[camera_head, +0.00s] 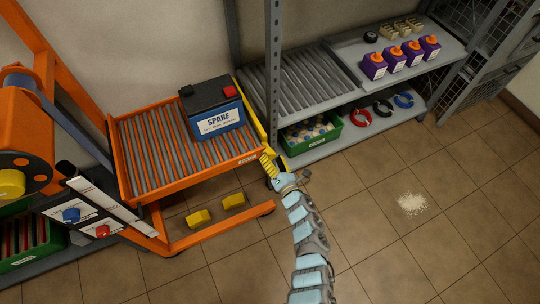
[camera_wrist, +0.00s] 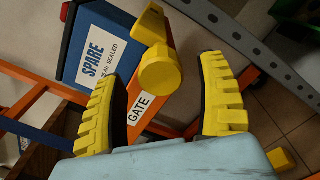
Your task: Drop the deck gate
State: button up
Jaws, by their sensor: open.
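The orange cart's roller deck (camera_head: 160,150) carries the blue and black SPARE battery (camera_head: 212,106), which also shows in the wrist view (camera_wrist: 100,50). The yellow deck gate (camera_head: 250,112) runs along the deck's right end, beside the battery, and looks raised. In the wrist view a yellow bar with a round knob (camera_wrist: 160,72) stands by an orange plate with a GATE label (camera_wrist: 140,107). My gripper (camera_head: 268,164) is at the deck's front right corner. Its yellow fingers (camera_wrist: 163,80) are open, one on each side of the knob. I cannot tell whether they touch it.
A grey rack stands right of the cart, its post (camera_head: 272,75) close to my gripper. It holds a green crate (camera_head: 312,132), coloured rings and purple bottles (camera_head: 385,63). Yellow blocks (camera_head: 198,218) sit low under the deck. White powder (camera_head: 412,203) lies on otherwise clear floor.

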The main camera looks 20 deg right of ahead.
jog(key=shift+w, duration=0.9)
jog(key=shift+a+f, duration=0.1)
jog(key=c, duration=1.2)
